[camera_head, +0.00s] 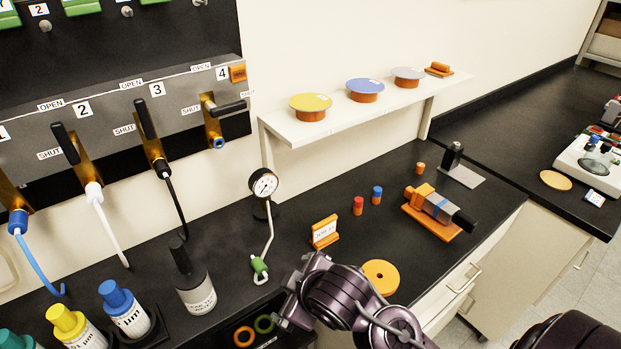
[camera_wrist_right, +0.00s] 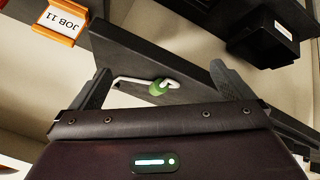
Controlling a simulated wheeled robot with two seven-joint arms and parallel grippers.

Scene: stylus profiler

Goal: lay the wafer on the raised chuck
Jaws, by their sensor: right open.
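Three thin discs sit on orange stands on the white shelf in the head view: a yellow disc (camera_head: 310,102), a blue disc (camera_head: 365,85) and a grey disc (camera_head: 408,72). I cannot tell which is the task's wafer. An orange and grey device (camera_head: 438,208) with a black end lies on the bench at right; I cannot tell whether it includes the raised chuck. My right gripper (camera_head: 290,292) is low over the front of the bench, away from the discs. Its two fingers are apart and empty in the wrist view (camera_wrist_right: 160,72). My left gripper is out of view.
An orange JOB 11 card holder (camera_head: 324,232), a gauge (camera_head: 263,186) with a green-tipped hose (camera_head: 259,268), and an orange ring (camera_head: 381,276) are near my right arm. Bottles (camera_head: 194,285) stand at left below the valve panel (camera_head: 110,115). Small red and blue pegs (camera_head: 358,206) stand mid-bench.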

